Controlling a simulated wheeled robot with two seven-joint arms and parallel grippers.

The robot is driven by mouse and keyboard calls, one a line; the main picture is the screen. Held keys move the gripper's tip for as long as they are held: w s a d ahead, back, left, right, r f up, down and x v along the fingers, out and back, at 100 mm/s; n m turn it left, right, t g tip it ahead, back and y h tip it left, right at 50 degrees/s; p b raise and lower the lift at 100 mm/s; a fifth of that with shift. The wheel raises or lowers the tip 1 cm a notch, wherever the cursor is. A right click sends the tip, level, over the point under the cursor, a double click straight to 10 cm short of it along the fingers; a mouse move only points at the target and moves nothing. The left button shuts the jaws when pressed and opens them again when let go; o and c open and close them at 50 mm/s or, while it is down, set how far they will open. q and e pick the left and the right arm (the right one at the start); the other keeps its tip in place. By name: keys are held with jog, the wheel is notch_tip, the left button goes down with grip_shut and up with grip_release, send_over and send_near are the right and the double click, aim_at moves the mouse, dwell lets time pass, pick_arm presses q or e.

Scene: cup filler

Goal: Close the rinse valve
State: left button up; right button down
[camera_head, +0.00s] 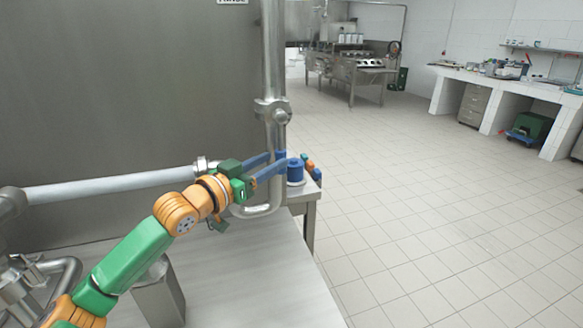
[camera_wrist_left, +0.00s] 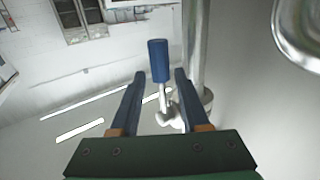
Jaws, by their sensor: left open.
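The rinse valve has a blue cylindrical handle (camera_head: 295,170) beside the vertical steel pipe (camera_head: 273,60). In the left wrist view the blue handle (camera_wrist_left: 158,60) sits on a thin metal stem that runs down to a fitting on the pipe. My left gripper (camera_head: 281,162) is open, with its blue fingers reaching toward the handle. In the wrist view, the handle and stem appear between the two fingers, with a visible gap on each side. I cannot tell how deep the handle is between them. My right gripper is not in view.
A large steel panel (camera_head: 130,90) stands behind my arm, with a pale hose (camera_head: 110,187) across it. A steel tabletop (camera_head: 250,265) lies below. Small coloured items (camera_head: 312,171) show just right of the handle. The tiled floor (camera_head: 430,200) to the right is clear.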

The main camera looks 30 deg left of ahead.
pick_arm(q)
jog(key=w+p, duration=0.3)
jog(key=w, duration=0.4)
jog(key=shift+d+f+p, duration=0.3)
jog(key=shift+d+p, duration=0.05)
jog(key=shift+d, duration=0.1)
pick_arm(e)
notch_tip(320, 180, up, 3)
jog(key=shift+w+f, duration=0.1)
pick_arm(q)
grip_shut()
dwell(0.8)
